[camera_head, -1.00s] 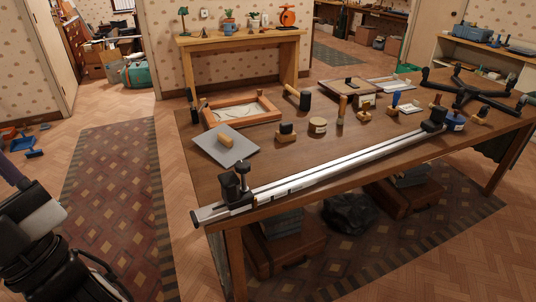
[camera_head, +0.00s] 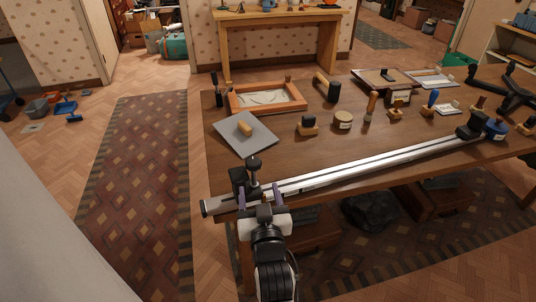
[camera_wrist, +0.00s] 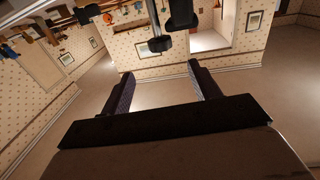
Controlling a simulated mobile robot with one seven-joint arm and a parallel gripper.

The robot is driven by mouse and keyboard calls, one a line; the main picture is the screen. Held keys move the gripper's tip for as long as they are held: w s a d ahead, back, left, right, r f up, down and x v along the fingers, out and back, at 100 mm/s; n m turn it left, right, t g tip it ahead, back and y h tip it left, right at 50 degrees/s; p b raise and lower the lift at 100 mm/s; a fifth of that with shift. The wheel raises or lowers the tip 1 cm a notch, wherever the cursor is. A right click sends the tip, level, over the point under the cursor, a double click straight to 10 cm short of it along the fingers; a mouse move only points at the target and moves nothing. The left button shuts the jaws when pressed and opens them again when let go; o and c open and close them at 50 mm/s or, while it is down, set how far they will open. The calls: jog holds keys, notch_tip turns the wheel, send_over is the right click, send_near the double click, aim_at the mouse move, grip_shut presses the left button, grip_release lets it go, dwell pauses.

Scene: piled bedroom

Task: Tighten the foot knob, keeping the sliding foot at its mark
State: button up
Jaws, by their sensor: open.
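The long silver rail (camera_head: 370,160) lies along the table's front edge. The black sliding foot (camera_head: 238,178) sits near its left end. The black foot knob (camera_head: 253,162) stands upright on a stem at the foot. The knob (camera_wrist: 160,43) also shows in the wrist view, which looks upside down, beyond my fingertips and not between them. My gripper (camera_head: 259,190) is open and empty, just in front of the foot, its fingers (camera_wrist: 161,74) spread apart. I cannot make out the foot's mark on the rail. Another black block (camera_head: 470,128) is at the rail's far right end.
A grey plate with a wooden block (camera_head: 245,134) lies behind the foot. A wooden-framed tray (camera_head: 300,103), a mallet (camera_head: 328,88) and several small tools stand farther back on the table (camera_head: 290,150). Suitcases and a dark bundle (camera_head: 370,212) are under it.

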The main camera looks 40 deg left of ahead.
aim_at(253, 157)
jog(key=b+x, duration=0.1)
jog(key=x, duration=1.1)
jog(key=shift+w+a, duration=0.1)
jog(key=shift+a, duration=0.1)
jog(key=shift+w+a, duration=0.4)
jog(key=shift+w, duration=0.05)
jog(key=shift+c, duration=0.4)
jog(key=c, duration=0.9)
